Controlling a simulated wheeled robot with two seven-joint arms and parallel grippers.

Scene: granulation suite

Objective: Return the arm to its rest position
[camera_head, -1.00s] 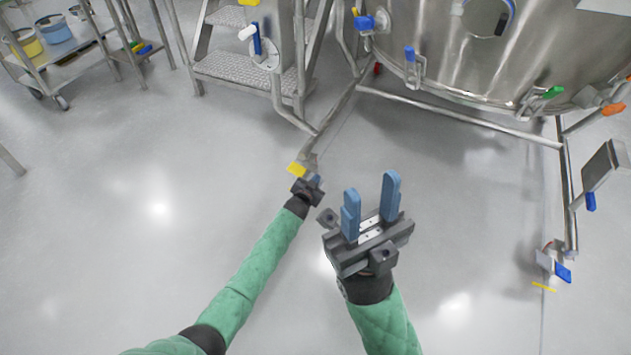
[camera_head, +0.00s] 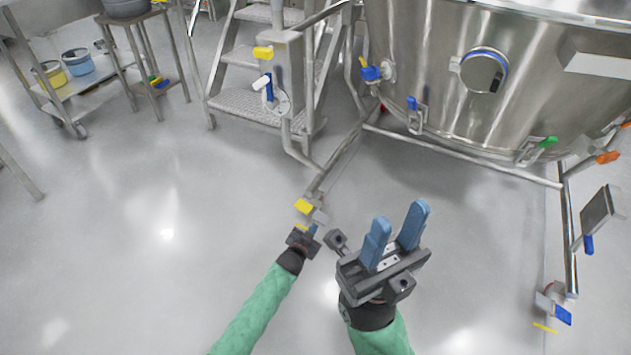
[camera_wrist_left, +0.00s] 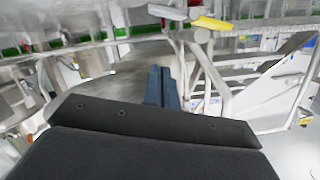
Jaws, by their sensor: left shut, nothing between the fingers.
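My left gripper (camera_head: 312,231) is at the end of the green-sleeved arm on the left in the head view. It is small there and partly overlaps a floor-level fitting with a yellow handle behind it. In the left wrist view its blue fingers (camera_wrist_left: 164,87) are together with nothing between them. My right gripper (camera_head: 395,237) is larger and to the right of it. Its two blue fingers point up and stand apart, with nothing between them. No gripper touches anything that I can make out.
A large steel vessel (camera_head: 440,105) with coloured valve handles fills the upper right. Metal steps (camera_head: 245,103) stand left of it. A trolley (camera_head: 88,84) with a yellow and a blue pail is at the upper left. The grey floor (camera_head: 130,260) at left is clear.

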